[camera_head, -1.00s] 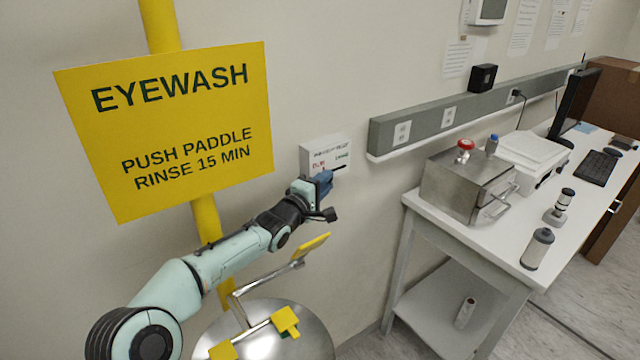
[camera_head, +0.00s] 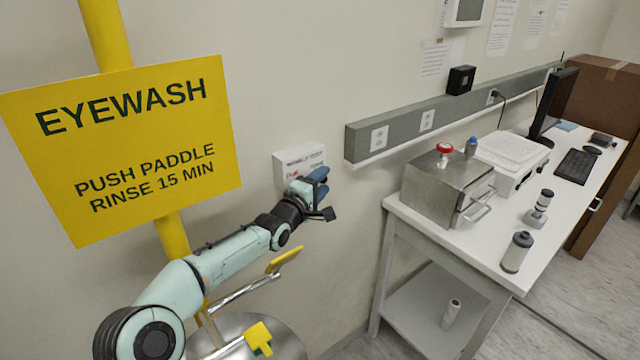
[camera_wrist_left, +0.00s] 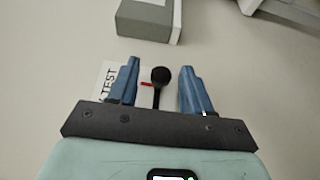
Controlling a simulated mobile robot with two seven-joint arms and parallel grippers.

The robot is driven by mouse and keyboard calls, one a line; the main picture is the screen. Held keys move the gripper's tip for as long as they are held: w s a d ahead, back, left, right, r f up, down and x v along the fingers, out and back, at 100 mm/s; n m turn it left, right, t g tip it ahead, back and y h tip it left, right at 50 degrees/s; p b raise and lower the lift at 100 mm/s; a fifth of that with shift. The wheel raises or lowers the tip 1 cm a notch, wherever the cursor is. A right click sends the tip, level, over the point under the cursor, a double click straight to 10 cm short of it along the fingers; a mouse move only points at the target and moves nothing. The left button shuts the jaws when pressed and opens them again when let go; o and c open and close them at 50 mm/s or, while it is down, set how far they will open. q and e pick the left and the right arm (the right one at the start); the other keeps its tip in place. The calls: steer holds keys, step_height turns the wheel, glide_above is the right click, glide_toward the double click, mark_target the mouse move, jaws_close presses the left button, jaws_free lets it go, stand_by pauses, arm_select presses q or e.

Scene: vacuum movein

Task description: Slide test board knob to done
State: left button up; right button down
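The test board (camera_head: 292,155) is a small white box with printed lettering, fixed to the wall beside the yellow sign. My left gripper (camera_head: 320,183) is in front of its lower right side and covers part of it. In the left wrist view the gripper (camera_wrist_left: 160,64) has its two blue fingers apart. The black round knob (camera_wrist_left: 160,76) on a thin stem appears between them, with a visible gap on both sides. The board (camera_wrist_left: 108,78) shows behind the left finger with "TEST" on it. My right gripper is not in view.
A yellow eyewash sign (camera_head: 130,150) on a yellow pole stands left of my arm, with a paddle (camera_head: 284,261) and steel bowl below. A grey outlet rail (camera_head: 440,118) runs along the wall to the right. A white table (camera_head: 470,235) holds a metal box (camera_head: 445,188).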

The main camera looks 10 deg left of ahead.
arm_select(q)
steer(key=shift+s+a+f, duration=0.1)
steer(key=b+v, duration=0.3)
steer(key=v, duration=1)
steer(key=shift+s, duration=0.15)
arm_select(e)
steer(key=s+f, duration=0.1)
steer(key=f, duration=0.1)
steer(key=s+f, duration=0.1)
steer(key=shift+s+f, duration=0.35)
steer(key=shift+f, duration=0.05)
